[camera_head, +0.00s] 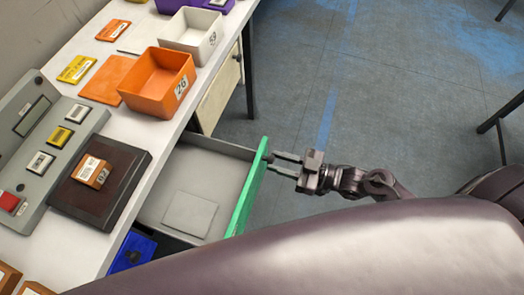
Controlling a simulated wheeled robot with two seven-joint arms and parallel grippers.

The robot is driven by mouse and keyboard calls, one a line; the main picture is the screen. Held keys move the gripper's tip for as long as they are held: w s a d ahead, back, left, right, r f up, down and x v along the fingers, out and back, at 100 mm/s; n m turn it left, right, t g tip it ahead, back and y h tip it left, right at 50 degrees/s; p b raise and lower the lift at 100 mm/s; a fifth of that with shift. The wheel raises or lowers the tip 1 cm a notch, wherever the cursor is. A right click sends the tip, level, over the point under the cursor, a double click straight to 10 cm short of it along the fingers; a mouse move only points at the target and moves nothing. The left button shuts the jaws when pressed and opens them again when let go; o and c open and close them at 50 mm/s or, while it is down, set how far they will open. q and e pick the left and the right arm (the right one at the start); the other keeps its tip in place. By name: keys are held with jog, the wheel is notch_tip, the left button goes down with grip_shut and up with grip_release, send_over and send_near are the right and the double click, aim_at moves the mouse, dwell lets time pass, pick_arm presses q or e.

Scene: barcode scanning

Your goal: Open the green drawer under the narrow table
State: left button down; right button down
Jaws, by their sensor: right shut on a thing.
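The green drawer front (246,190) stands out from under the narrow white table (66,250). The drawer is pulled open, and its grey inside (160,200) shows with a flat grey square piece (189,213) on its floor. My right gripper (274,162) is at the outer side of the green front, near its far end, with its fingers shut on the drawer's handle. The handle itself is mostly hidden by the fingers. My left gripper is out of view.
On the table are an orange bin (158,84), a white bin (193,36), a dark pad (70,203) with a small brown box (92,171), and a grey scanning console (50,140). A blue drawer (132,250) is nearer.

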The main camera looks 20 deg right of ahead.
jog(key=shift+v, duration=0.9)
jog(key=c, duration=1.1)
grip_release()
jog(key=shift+c, duration=0.2)
jog(key=v, duration=0.7)
jog(key=shift+s+d, duration=0.25)
jog(key=shift+d, duration=0.05)
jog(key=shift+f, duration=0.1)
